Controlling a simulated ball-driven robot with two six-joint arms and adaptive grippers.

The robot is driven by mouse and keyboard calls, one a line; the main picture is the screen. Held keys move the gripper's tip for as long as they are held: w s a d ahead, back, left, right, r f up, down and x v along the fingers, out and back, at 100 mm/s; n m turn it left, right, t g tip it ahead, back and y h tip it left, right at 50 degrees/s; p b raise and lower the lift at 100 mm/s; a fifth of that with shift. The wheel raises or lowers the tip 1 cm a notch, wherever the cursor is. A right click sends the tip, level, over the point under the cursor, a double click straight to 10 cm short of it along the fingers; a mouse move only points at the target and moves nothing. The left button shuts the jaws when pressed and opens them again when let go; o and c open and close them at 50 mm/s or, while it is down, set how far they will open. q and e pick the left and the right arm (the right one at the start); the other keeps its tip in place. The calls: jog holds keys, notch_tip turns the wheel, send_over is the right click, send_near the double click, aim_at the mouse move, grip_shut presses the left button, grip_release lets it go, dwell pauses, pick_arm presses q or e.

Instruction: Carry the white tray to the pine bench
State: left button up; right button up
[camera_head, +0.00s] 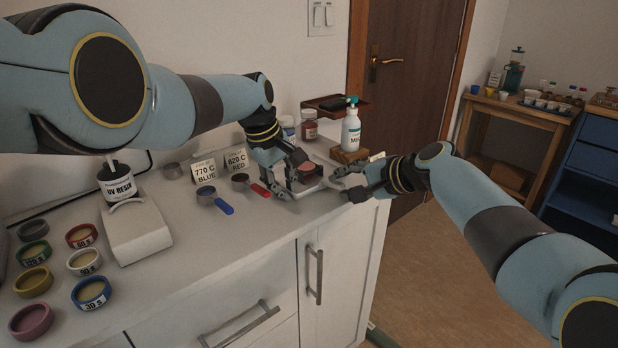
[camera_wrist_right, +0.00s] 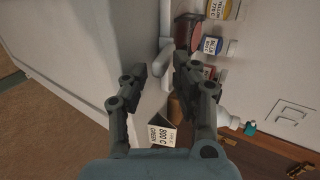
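The white tray (camera_head: 330,184) lies at the right end of the white counter, partly hidden by my grippers. A reddish round thing (camera_head: 311,169) shows at it; I cannot tell whether it is inside. My left gripper (camera_head: 286,190) is at the tray's left end, pointing down; whether it is shut on the tray is unclear. My right gripper (camera_head: 352,188) is at the tray's right end. In the right wrist view its fingers (camera_wrist_right: 162,72) are apart, with the tray's pale handle (camera_wrist_right: 165,48) near the gap. The pine bench (camera_head: 518,112) stands beyond, at the right.
The counter (camera_head: 238,240) holds a blue scoop (camera_head: 215,200), a red-handled scoop (camera_head: 250,186), small cards, jars and several coloured pots at the left. A white pump bottle (camera_head: 351,132) stands behind the tray. The bench bears cups and bottles. Brown floor (camera_head: 425,250) lies open between.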

pick_arm(q)
jog(key=shift+c, duration=0.9)
pick_arm(e)
jog(key=shift+c, duration=0.9)
pick_arm(q)
grip_shut()
pick_arm(e)
grip_shut()
pick_arm(q)
jog(key=shift+r, duration=0.1)
pick_arm(e)
jog(key=shift+r, duration=0.1)
